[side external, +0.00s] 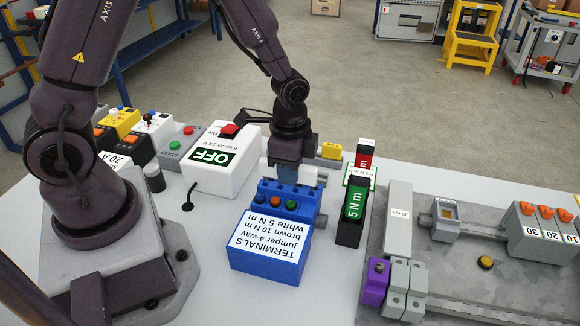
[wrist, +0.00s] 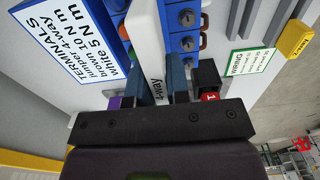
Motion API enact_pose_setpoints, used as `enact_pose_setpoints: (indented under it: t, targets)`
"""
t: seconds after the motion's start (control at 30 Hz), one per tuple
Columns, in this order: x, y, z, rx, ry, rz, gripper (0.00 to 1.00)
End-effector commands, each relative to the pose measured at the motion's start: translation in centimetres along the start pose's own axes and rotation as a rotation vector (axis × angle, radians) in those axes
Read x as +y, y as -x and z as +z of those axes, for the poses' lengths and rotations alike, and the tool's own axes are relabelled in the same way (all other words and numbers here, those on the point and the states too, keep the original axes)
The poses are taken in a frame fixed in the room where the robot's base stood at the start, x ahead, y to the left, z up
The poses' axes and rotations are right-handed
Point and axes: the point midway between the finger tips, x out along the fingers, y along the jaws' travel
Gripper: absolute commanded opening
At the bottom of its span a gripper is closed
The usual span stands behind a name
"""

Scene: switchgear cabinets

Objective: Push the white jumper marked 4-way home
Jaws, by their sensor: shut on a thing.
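The white jumper marked 4-WAY (wrist: 157,84) is between my gripper's two blue fingers (wrist: 160,88) in the wrist view, and my gripper is shut on it. In the side view my gripper (side external: 285,172) points down over the blue terminal block (side external: 290,196), and white ends show on both sides of the fingers. Screw heads show along the block in the wrist view (wrist: 186,44). The contact between jumper and block is hidden, so I cannot tell how deep it sits.
A blue label box (side external: 268,248) stands in front of the block. A green 5 N m tool (side external: 355,199) in a black holder and a red one (side external: 365,157) stand to the right. A white OFF box (side external: 222,160) is to the left. A grey panel (side external: 470,265) lies farther right.

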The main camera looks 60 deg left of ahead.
Motion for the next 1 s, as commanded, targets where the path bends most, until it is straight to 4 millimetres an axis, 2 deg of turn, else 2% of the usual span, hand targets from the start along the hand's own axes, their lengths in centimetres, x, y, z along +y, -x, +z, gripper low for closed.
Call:
enact_pose_setpoints:
  t: [1.0]
  targets:
    - [0.0, -2.3, 0.0, -0.001, -0.001, 0.0, 0.0]
